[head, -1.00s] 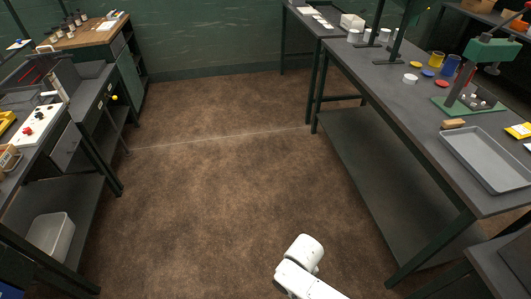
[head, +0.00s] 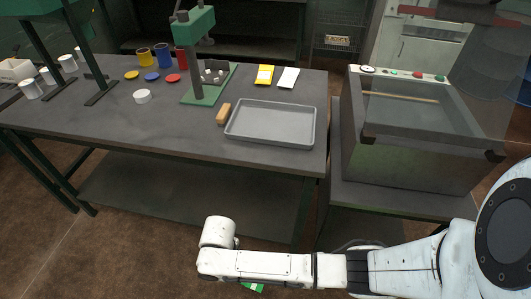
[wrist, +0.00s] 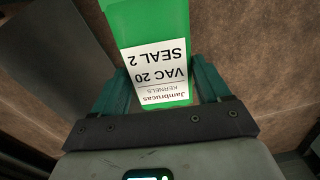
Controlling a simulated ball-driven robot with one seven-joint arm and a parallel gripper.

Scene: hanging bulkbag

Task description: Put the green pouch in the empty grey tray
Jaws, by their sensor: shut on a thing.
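The green pouch (wrist: 143,22) has a white label with dark print and hangs in my gripper (wrist: 160,78) in the wrist view. The two teal fingers are shut on it, one at each side. In the head view only a small green corner of the pouch (head: 253,287) shows below my white arm, and my gripper is hidden there. The empty grey tray (head: 270,123) lies on the dark workbench near its right front corner. The pouch is lower than the benchtop and in front of the bench, apart from the tray.
A wooden-handled brush or block (head: 223,114) lies just left of the tray. A green press (head: 197,58), a yellow packet (head: 265,75) and a white packet (head: 288,78) are behind it. A large open-topped machine (head: 420,145) stands right of the bench.

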